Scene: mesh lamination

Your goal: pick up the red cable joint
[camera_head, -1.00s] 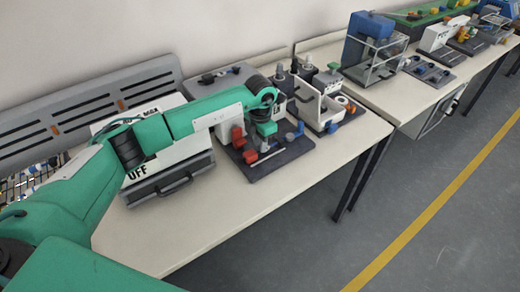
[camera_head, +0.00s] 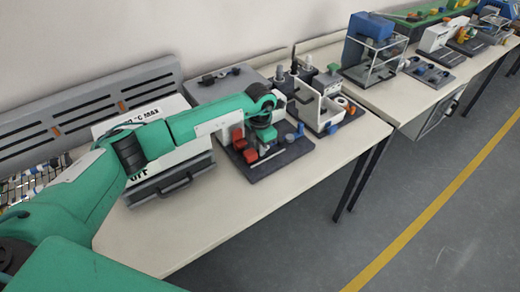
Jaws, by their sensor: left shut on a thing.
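My left gripper (camera_head: 267,147) is over the dark board (camera_head: 270,170) on the near table and points down. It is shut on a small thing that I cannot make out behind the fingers. Two red parts, one upper (camera_head: 238,138) and one lower (camera_head: 250,156), show just left of the gripper on the board. I cannot tell which red part is the cable joint, or whether the gripper touches either. My right gripper is out of view.
A white box with a dark handle (camera_head: 175,183) stands left of the board. A grey slotted rail (camera_head: 90,100) lies behind. The table front (camera_head: 230,215) is clear.

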